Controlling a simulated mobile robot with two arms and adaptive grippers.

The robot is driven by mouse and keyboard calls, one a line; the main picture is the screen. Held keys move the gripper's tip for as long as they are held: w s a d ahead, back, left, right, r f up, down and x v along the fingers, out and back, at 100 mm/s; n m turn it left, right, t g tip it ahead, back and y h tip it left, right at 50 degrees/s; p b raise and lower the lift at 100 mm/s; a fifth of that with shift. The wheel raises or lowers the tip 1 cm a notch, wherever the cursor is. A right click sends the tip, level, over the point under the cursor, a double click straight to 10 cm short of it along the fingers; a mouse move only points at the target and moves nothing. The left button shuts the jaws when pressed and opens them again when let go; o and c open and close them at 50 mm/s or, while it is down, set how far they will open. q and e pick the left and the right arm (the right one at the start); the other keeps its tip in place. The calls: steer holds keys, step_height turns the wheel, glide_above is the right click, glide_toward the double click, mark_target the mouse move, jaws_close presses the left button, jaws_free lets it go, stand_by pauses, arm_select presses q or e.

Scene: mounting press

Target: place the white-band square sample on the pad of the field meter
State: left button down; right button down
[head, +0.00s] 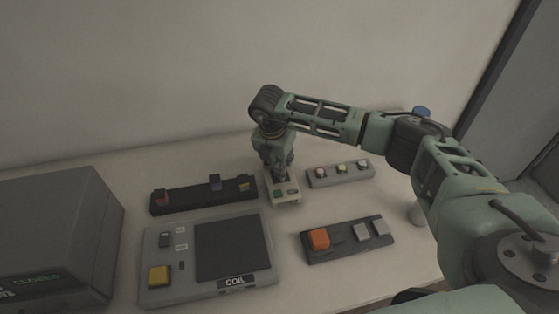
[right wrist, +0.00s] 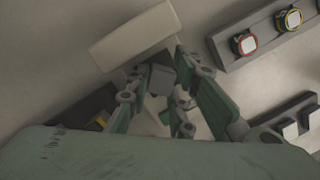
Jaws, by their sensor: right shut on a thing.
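The grey device with a display reading COIL (head: 159,284), which I take as the field meter, lies front left of centre. Its broad dark pad (head: 228,248) is bare. My right gripper (head: 281,176) points down behind it, at a small pale box (head: 292,199) with green and dark squares on top. In the right wrist view my gripper (right wrist: 168,80) is shut on a small dark grey block (right wrist: 161,79), mostly hidden by the fingers. I cannot make out a white band on it. A plain pale block (right wrist: 135,36) lies just beyond the fingertips. My left gripper is not in view.
A dark rack (head: 178,206) with red, blue and yellow pieces stands behind the meter. A grey rack (head: 330,180) with round banded pieces is right of the gripper. A dark tray (head: 345,253) with orange and grey squares lies in front. A CLOSED-marked box (head: 50,235) fills the left.

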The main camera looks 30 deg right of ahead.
steer(key=shift+f+b, duration=0.2)
steer(key=shift+b, duration=0.1)
steer(key=c, duration=1.6)
jaws_free()
steer(key=shift+o, duration=0.2)
steer(key=shift+r, duration=0.1)
steer(key=shift+r+p, duration=0.2)
steer(key=shift+p, duration=0.1)
steer(key=shift+r, duration=0.3)
steer(key=b+v, duration=0.3)
steer(key=v, duration=0.8)
steer(key=shift+r, duration=0.15)
